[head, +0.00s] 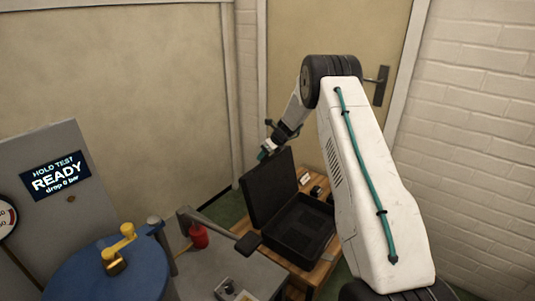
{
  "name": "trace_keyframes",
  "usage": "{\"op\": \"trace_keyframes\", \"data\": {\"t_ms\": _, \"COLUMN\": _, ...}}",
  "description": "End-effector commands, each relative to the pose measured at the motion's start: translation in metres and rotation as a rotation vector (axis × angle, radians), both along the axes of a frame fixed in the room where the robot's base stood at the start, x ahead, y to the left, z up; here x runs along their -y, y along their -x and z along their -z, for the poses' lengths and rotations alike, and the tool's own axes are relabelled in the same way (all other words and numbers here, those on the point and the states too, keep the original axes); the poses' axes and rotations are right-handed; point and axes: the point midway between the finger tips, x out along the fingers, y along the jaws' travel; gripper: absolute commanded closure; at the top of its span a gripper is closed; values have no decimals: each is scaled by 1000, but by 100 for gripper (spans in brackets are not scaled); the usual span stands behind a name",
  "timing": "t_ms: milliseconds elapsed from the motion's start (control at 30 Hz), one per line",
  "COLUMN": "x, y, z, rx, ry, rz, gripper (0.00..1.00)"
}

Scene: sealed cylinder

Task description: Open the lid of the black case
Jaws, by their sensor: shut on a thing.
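The black case (298,229) sits on a wooden table at the center of the head view. Its lid (268,187) stands raised and steeply tilted on the left side, and the dark inside of the base shows. My gripper (265,153) is small and far off, at the top edge of the lid. It is shut on the lid there. The fingertips are too small to see clearly.
Small items lie on the wooden table (318,268) beside the case. A grey bench in front holds a red container (198,236) and a long lever. A blue drum (120,272) with a yellow handle and a "READY" panel (56,177) stand left. A door is behind.

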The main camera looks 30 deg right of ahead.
Motion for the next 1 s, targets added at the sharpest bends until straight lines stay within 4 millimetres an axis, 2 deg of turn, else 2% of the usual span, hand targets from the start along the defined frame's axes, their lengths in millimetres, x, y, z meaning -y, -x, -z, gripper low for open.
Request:
{"op": "trace_keyframes", "data": {"t_ms": 33, "x": 2, "y": -4, "z": -8, "rx": 14, "ry": 5, "rz": 5, "gripper": 86}}
{"op": "trace_keyframes", "data": {"t_ms": 133, "x": 2, "y": -5, "z": -8, "rx": 15, "ry": 5, "rz": 4, "gripper": 86}}
{"op": "trace_keyframes", "data": {"t_ms": 167, "x": 2, "y": -5, "z": -8, "rx": 15, "ry": 5, "rz": 4, "gripper": 43}}
{"op": "trace_keyframes", "data": {"t_ms": 233, "x": 2, "y": -4, "z": -8, "rx": 14, "ry": 5, "rz": 3, "gripper": 24}}
{"op": "trace_keyframes", "data": {"t_ms": 567, "x": 3, "y": 0, "z": -6, "rx": 6, "ry": 3, "rz": 3, "gripper": 24}}
{"op": "trace_keyframes", "data": {"t_ms": 1000, "x": 18, "y": 34, "z": -60, "rx": 9, "ry": 3, "rz": 5, "gripper": 24}}
